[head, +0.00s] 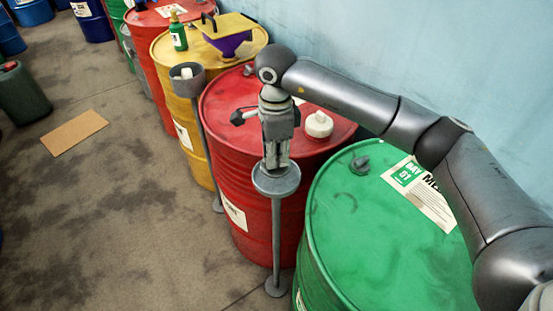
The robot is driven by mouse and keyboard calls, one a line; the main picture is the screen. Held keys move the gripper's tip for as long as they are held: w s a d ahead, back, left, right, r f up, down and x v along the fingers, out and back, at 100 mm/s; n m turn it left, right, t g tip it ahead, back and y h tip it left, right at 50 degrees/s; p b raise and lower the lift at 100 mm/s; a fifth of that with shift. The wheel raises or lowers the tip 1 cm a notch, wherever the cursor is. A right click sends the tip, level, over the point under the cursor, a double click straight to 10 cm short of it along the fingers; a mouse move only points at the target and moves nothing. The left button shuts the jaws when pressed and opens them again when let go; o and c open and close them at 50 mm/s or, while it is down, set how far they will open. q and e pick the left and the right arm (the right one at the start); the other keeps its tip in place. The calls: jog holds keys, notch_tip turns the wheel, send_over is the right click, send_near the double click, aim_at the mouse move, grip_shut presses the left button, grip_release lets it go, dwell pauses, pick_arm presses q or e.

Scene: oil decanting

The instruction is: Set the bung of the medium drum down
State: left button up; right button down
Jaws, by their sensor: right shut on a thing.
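My right gripper (277,160) points straight down over the round grey top of a stand (276,205). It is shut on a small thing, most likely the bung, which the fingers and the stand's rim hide. The fingertips are at or just inside the rim; I cannot tell whether the bung touches the stand. A green drum (385,240) at the right has a label beginning with "M" and a grey fitting (360,163) on its top. A red drum (232,180) stands behind the gripper. My left gripper is not in view.
A white capped item (318,124) sits on the red drum. A second grey stand (187,73) holds something white. Cardboard (74,132) lies on open floor at left.

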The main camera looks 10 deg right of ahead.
aim_at(277, 164)
jog(key=shift+w+d+f, duration=0.1)
jog(key=shift+w+f, duration=0.05)
jog(key=shift+f, duration=0.1)
jog(key=f, duration=0.1)
jog(key=f+p, duration=0.1)
jog(key=f, duration=0.1)
jog(key=shift+w+d+f, duration=0.1)
jog(key=shift+w+f, duration=0.1)
jog(key=shift+f, duration=0.05)
jog(key=shift+f, duration=0.1)
jog(key=c, duration=1.4)
grip_release()
jog(key=shift+c, duration=0.2)
